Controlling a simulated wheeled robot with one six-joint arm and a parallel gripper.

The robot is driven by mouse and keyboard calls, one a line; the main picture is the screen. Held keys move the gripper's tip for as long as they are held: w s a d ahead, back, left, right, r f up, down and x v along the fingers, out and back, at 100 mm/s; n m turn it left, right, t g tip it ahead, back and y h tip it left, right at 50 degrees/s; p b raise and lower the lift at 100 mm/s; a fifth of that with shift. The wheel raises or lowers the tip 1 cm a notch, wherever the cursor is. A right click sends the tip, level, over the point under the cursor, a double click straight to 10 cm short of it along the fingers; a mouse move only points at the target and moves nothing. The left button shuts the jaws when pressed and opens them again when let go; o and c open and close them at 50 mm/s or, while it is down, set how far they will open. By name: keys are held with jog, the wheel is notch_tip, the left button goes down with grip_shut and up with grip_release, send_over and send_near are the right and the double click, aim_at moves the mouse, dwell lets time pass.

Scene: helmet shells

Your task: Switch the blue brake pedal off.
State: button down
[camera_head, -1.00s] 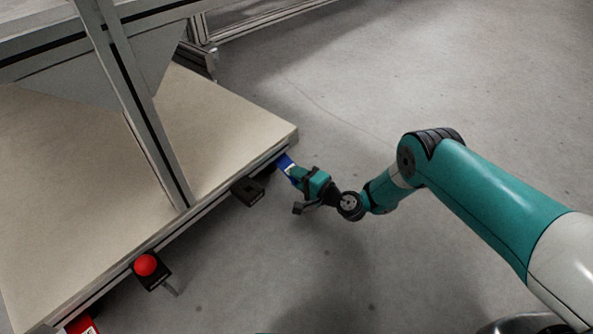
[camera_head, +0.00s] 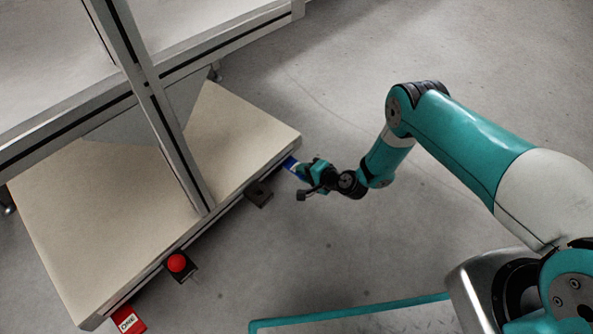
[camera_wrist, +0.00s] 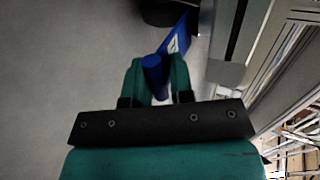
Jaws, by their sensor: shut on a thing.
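The blue brake pedal (camera_head: 290,163) is at the right end of the table's front edge. In the wrist view its blue plate (camera_wrist: 181,40) with a white marking is beyond the fingers, and a blue round bar (camera_wrist: 153,64) is between them. My gripper (camera_head: 301,171) is at the pedal, its two teal fingers (camera_wrist: 155,80) shut on the blue bar. The join between bar and plate is partly hidden by the fingers. I cannot tell the pedal's on or off state.
A black box (camera_head: 259,194) is on the table edge left of the pedal. A red button (camera_head: 177,262) and a red labelled box (camera_head: 128,320) are further left. The beige table (camera_head: 110,210) has a metal frame post (camera_head: 172,130). The grey floor (camera_head: 400,250) to the right is clear.

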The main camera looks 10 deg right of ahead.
jog(key=shift+r, duration=0.1)
dwell(0.5)
jog(key=c, duration=0.9)
grip_release()
jog(key=shift+s, duration=0.1)
jog(key=p+v, duration=1)
jog(key=v, duration=0.7)
jog(key=shift+d, duration=0.2)
jog(key=shift+r, duration=0.1)
